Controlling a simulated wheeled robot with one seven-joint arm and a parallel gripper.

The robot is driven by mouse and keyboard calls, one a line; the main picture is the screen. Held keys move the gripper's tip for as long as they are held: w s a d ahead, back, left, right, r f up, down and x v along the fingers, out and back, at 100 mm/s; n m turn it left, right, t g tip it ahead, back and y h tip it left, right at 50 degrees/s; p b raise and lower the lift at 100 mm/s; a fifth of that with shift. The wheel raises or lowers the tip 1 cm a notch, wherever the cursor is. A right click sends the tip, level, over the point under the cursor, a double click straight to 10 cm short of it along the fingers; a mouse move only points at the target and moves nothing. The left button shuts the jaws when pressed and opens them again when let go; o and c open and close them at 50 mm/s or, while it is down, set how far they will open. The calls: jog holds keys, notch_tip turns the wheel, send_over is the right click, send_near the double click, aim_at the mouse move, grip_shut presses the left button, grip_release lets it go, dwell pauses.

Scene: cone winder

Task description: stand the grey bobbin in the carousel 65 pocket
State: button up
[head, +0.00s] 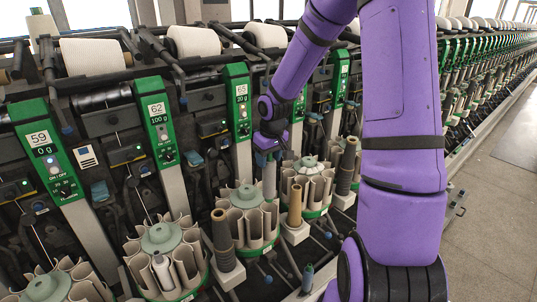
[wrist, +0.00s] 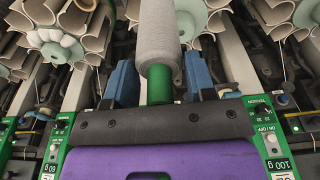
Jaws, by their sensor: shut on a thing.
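My gripper (head: 269,150) is shut on the grey bobbin (head: 269,178) and holds it upright, pointing down. In the wrist view, the blue fingers of my gripper (wrist: 160,84) close on the green end of the grey bobbin (wrist: 158,32). The carousel 65 (head: 246,196) stands below the green panel marked 65 (head: 241,92), with a pale green hub and a ring of beige pockets. In the head view, the bobbin overlaps the right edge of this carousel. I cannot tell whether its lower end is above or inside a pocket.
The carousel under panel 62 (head: 162,238) holds a light bobbin (head: 163,270). Another carousel (head: 309,165) is just right. Green panels and dark levers crowd the space behind my gripper.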

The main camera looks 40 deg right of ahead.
jog(key=shift+f, duration=1.25)
send_over(269, 200)
jog(key=w, duration=0.2)
jog(key=shift+s+d+f, duration=0.1)
jog(key=shift+d+f, duration=0.1)
jog(key=shift+f, duration=0.95)
jog(key=shift+s+d+f, duration=0.1)
jog(key=shift+d+f, duration=0.1)
jog(key=shift+f, duration=1)
jog(key=shift+f, duration=2.35)
jog(key=shift+f, duration=2.85)
